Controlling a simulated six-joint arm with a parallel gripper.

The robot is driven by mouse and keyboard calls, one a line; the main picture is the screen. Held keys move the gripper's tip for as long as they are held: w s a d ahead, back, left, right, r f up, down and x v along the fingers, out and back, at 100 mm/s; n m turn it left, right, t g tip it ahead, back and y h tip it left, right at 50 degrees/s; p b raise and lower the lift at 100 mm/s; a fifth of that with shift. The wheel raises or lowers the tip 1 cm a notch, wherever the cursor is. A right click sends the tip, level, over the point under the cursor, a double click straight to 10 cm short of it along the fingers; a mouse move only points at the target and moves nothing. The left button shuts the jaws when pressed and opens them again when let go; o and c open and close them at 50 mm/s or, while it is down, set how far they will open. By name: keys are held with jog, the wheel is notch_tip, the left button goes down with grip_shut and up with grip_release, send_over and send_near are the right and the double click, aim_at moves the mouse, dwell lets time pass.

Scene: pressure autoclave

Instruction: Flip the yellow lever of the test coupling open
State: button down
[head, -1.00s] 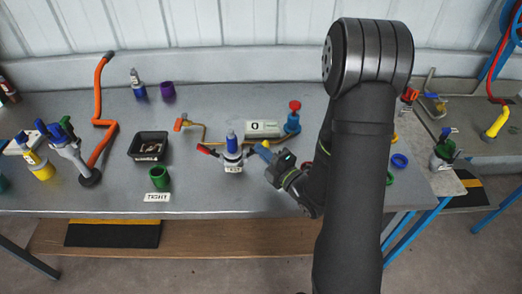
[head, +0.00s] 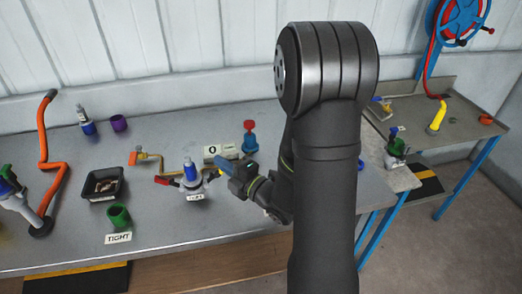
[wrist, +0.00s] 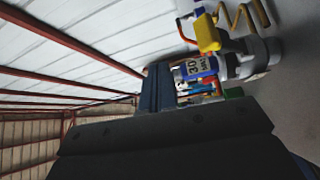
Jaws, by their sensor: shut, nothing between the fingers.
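The test coupling (head: 190,181) stands upright on the bench, with a grey body, a blue top, a red lever on its left and a small label. Its yellow lever (head: 213,175) sticks out on the right side, partly behind my gripper. My gripper (head: 219,161) is shut and empty, its blue-grey fingertips just right of the coupling. In the wrist view the yellow lever (wrist: 207,33) shows large at upper right beside the coupling body (wrist: 250,60), and my gripper's fingers (wrist: 160,88) are left of it. I cannot tell whether they touch the lever.
A blue fitting with a red knob (head: 249,137) and a plate marked 0 (head: 222,152) stand behind the coupling. Bare bench lies in front of the coupling.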

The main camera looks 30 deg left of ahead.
jog(key=w+d+r, duration=0.4)
jog(key=d+r, duration=0.2)
jog(key=d, duration=0.4)
jog(key=shift+w+r, duration=0.2)
jog(key=shift+w, duration=0.15)
jog(key=s+a+f+n, duration=0.1)
jog(key=s+a+f, duration=0.8)
jog(key=shift+s+a+g+h, duration=0.2)
jog(key=shift+g+h, duration=0.1)
jog(key=shift+h, duration=0.1)
dwell(0.5)
jog(key=shift+w, duration=0.1)
